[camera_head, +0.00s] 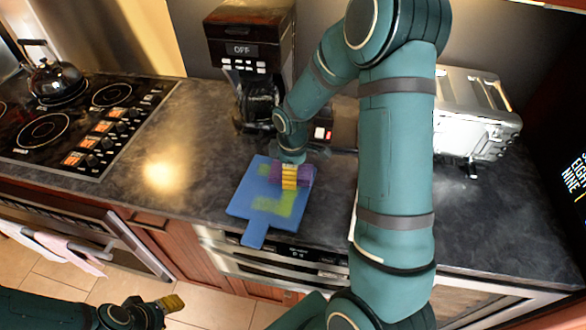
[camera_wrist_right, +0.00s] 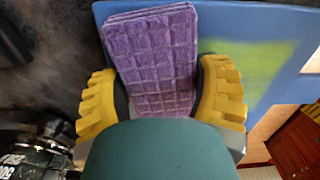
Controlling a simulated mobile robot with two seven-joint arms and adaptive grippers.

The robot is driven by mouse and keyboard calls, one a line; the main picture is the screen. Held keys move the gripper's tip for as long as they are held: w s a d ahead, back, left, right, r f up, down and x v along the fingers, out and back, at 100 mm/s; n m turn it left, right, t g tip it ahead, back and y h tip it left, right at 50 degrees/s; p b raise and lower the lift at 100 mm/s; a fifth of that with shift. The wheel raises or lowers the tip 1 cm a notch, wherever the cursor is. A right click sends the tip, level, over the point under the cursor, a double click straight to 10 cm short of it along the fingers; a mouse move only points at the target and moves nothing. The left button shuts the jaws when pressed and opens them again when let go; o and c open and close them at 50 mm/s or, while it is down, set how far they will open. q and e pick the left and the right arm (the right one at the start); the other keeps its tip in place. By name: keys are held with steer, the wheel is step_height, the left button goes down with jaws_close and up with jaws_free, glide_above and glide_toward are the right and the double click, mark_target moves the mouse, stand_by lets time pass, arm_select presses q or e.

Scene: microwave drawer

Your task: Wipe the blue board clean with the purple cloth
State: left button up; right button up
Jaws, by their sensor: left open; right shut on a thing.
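The blue board (camera_head: 244,207) lies flat on the dark counter, its handle toward the counter's front edge. A yellow-green smear (camera_head: 272,205) marks its middle, and a smear (camera_wrist_right: 245,70) also shows in the right wrist view. The purple cloth (camera_head: 306,173) is a folded, quilted block at the board's far right part. My right gripper (camera_head: 289,178) is shut on the cloth (camera_wrist_right: 155,50), one yellow finger on each side in the wrist view. I cannot tell whether the cloth touches the board. My left gripper (camera_head: 172,303) is open and empty, low and away from the counter.
A coffee maker (camera_head: 250,60) stands behind the board. A stove (camera_head: 60,125) with a kettle (camera_head: 55,80) is at the left. A silver toaster-like appliance (camera_head: 475,115) stands at the right. The counter left of the board is clear.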

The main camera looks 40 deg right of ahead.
mark_target(280, 167)
steer(key=shift+s+a+b, duration=0.2)
steer(key=shift+s+a, duration=0.15)
steer(key=shift+a, duration=0.25)
steer(key=shift+s+a+b, duration=0.15)
steer(key=shift+s+a, duration=0.2)
steer(key=shift+a, duration=0.25)
steer(key=shift+s+a+b, duration=0.4)
steer(key=shift+s+a, duration=0.5)
steer(key=shift+a, duration=0.3)
steer(key=shift+s+a+b, duration=0.4)
steer(key=shift+s+a, duration=0.45)
steer(key=shift+a, duration=0.35)
steer(key=shift+s+a+b, duration=0.3)
steer(key=shift+s+a, duration=0.1)
steer(key=shift+a, duration=0.2)
steer(key=shift+s+a+b, duration=0.45)
steer(key=shift+s+a, duration=0.45)
steer(key=shift+a, duration=0.25)
steer(key=shift+w+d+f+p, duration=0.1)
steer(key=shift+w+d+p, duration=0.25)
steer(key=shift+w+d, duration=0.5)
steer(key=shift+w+d+p, duration=0.35)
steer(key=shift+w+d, duration=0.2)
steer(key=shift+d, duration=0.55)
